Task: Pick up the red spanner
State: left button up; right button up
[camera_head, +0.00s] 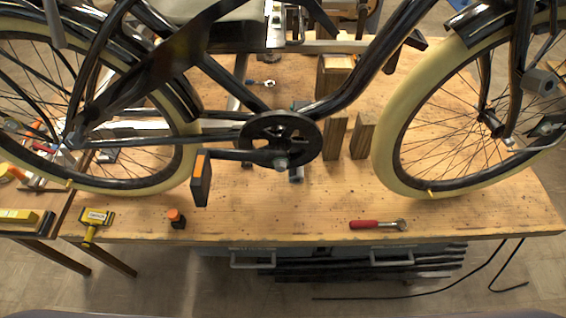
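The red spanner (377,225) lies flat on the wooden workbench (290,215), close to its front edge and right of the middle. Its red handle points left and its metal head points right. Nothing covers it. Neither of my grippers can be made out in the head view, and nothing is seen holding the spanner.
A black frame with cream-tyred wheels (393,165) stands over the bench. A black pedal with orange (200,178) hangs left of centre. Wooden blocks (335,138) stand behind the spanner. A yellow tool (95,219) and an orange-topped item (176,218) lie left. Bench around the spanner is clear.

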aim_at(353, 224)
jog(key=k+z, duration=0.15)
jog(key=z, duration=0.85)
